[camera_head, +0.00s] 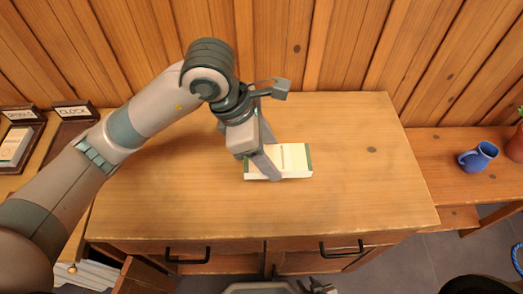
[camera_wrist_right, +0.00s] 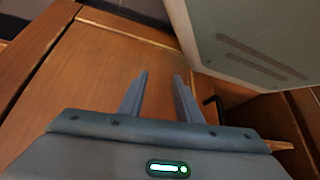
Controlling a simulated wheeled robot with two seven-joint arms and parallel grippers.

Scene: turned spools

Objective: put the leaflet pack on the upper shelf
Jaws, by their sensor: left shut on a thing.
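The leaflet pack (camera_head: 291,161), cream-white with dark green ends, is at the middle of the wooden cabinet top (camera_head: 340,200). My left gripper (camera_head: 262,168) is shut on the left part of the pack, its fingers covering some of it. From this view I cannot tell whether the pack touches the top or hangs just above it. My right gripper (camera_wrist_right: 157,78) shows in the right wrist view with its two fingers apart and nothing between them, in front of a wooden panel. I cannot make out which surface is the upper shelf.
At left, trays with label signs, one reading CLOCK (camera_head: 73,111), hold a similar pack (camera_head: 13,146). A lower side surface at right bears a blue mug (camera_head: 478,157) and a reddish pot (camera_head: 515,145). The cabinet front has black handles (camera_head: 187,257). The top's right half is clear.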

